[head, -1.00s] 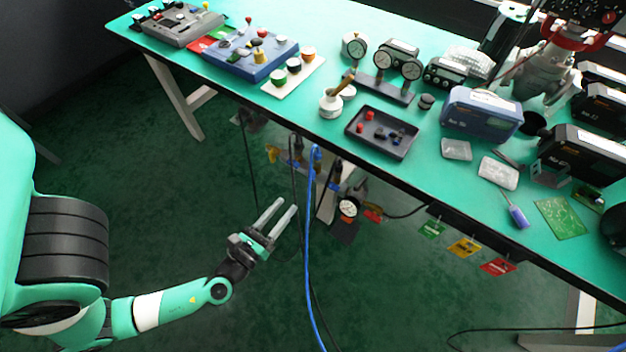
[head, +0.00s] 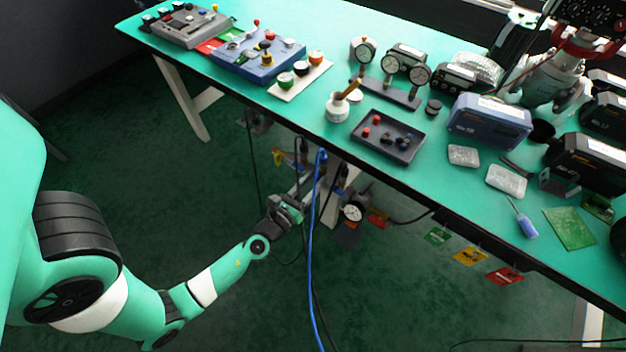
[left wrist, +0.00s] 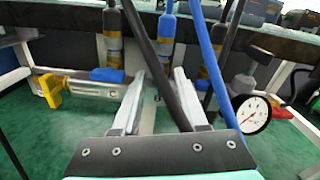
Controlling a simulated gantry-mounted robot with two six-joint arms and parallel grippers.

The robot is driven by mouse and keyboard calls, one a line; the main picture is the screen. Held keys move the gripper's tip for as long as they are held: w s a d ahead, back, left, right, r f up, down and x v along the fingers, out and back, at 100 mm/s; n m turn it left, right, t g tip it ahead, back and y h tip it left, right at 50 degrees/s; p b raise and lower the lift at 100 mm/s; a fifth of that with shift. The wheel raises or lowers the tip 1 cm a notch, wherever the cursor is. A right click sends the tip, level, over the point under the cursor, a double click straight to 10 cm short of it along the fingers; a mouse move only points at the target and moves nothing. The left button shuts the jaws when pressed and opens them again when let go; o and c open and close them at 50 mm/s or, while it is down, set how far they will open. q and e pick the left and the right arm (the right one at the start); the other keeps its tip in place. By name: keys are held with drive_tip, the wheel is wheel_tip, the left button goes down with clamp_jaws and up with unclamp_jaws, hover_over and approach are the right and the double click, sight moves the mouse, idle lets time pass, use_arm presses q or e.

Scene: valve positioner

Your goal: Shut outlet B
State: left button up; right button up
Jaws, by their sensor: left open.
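A manifold hangs under the bench's front edge; in the left wrist view its metal body (left wrist: 88,89) lies across the picture. A yellow handle (left wrist: 50,91) is at its left end. A blue handle (left wrist: 107,75) sits left of my fingers, and another blue part (left wrist: 203,85) shows just right of them. Several fittings with hoses stand along it; I cannot read which is outlet B. My left gripper (left wrist: 158,82) is open and reaches toward the middle fittings; it also shows in the head view (head: 304,194). Hoses partly cover the space between the fingers. My right gripper is not in view.
A blue hose (head: 311,255) and black hoses hang in front of the manifold, close to my left gripper. A round gauge (left wrist: 252,113) is at the right. Coloured tags (head: 470,256) hang from the bench edge. The cluttered green bench top (head: 300,122) is above; floor space is clear at left.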

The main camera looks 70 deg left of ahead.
use_arm(q)
clamp_jaws()
drive_tip(key=shift+n, duration=0.3)
idle(0.3)
drive_tip(key=shift+f+n+b, duration=0.1)
drive_tip(key=shift+n+b, duration=0.5)
drive_tip(key=shift+n, duration=0.6)
drive_tip(key=n+b, duration=0.1)
drive_tip(key=n, duration=0.3)
drive_tip(key=shift+n, duration=0.3)
drive_tip(key=shift+a+f+n+b, duration=0.1)
drive_tip(key=shift+n+b, duration=1.05)
drive_tip(key=shift+n, duration=2.65)
